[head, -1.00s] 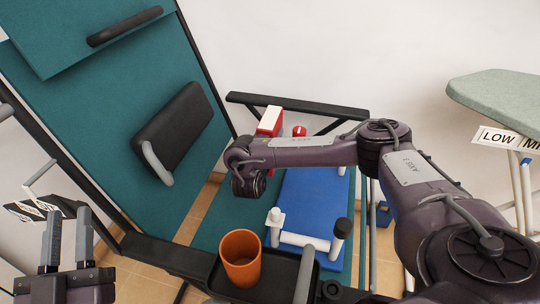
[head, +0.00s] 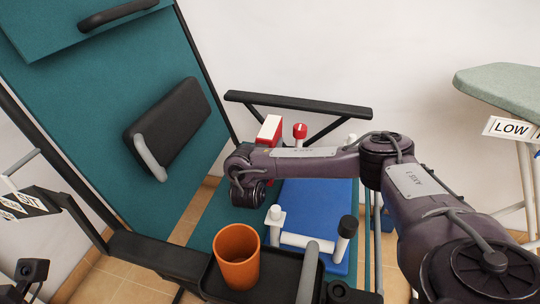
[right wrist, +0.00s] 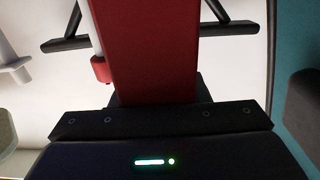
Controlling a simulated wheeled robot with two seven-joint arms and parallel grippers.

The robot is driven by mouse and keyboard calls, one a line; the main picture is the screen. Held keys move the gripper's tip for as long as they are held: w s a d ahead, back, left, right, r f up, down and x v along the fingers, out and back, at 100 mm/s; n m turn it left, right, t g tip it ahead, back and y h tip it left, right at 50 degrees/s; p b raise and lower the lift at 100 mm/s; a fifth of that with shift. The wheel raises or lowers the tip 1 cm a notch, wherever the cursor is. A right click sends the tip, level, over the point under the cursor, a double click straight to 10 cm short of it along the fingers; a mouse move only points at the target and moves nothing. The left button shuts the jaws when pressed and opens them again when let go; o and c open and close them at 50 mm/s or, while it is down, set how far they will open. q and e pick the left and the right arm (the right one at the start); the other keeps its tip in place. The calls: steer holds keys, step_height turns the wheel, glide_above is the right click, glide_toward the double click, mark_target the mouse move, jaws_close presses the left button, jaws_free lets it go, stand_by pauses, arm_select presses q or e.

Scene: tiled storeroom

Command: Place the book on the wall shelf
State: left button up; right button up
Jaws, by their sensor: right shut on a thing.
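The book (head: 268,130) is red with a white side and stands up behind my right arm in the head view. In the right wrist view the red book (right wrist: 150,50) rises from my right gripper (right wrist: 155,100), which is shut on it. My right forearm hides this gripper in the head view.
A large teal chair-like frame (head: 85,120) with a black pad (head: 168,118) fills the left. A black bar (head: 300,103) runs along the white wall. An orange cup (head: 237,257) stands on a black tray (head: 278,285). A blue step (head: 318,210) lies below; an ironing board (head: 500,85) is right.

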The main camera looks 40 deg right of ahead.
step_height(320, 180, down, 3)
steer(key=shift+r+b, duration=0.1)
steer(key=shift+b, duration=0.85)
steer(key=shift+r, duration=0.1)
steer(key=o, duration=0.9)
steer(key=shift+f, duration=0.2)
steer(key=o, duration=0.4)
